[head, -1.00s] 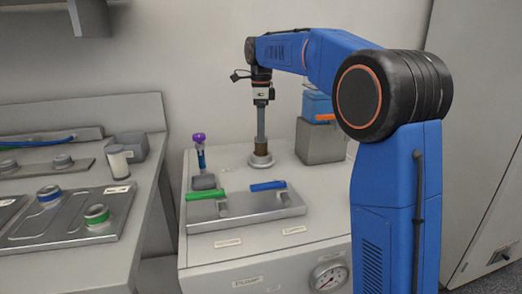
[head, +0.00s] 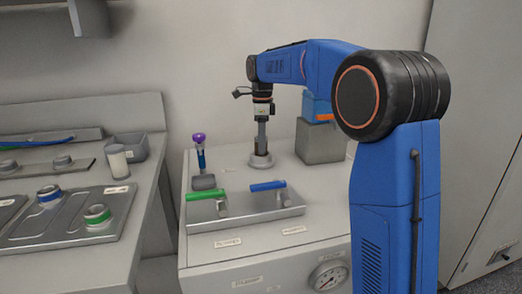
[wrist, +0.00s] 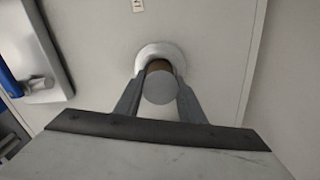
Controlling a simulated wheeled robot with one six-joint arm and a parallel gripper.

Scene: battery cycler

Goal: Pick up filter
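The filter is most likely the short upright cylinder with a grey round top (wrist: 160,88) and a brown body, standing in a pale round base (wrist: 168,49) in the wrist view. In the head view the base (head: 261,161) is on the white cabinet's top, and the cylinder is mostly hidden by my fingers. My gripper (head: 261,146) points straight down over it. In the wrist view my gripper's two fingers (wrist: 160,80) stand on either side of the cylinder, with what looks like a slim gap, so it seems open around it.
A tray with green (head: 205,195) and blue (head: 268,186) handles lies in front. A purple-capped tube (head: 200,150) stands to the left. A grey block (head: 320,143) with a blue box stands close on the right, and the wall is behind.

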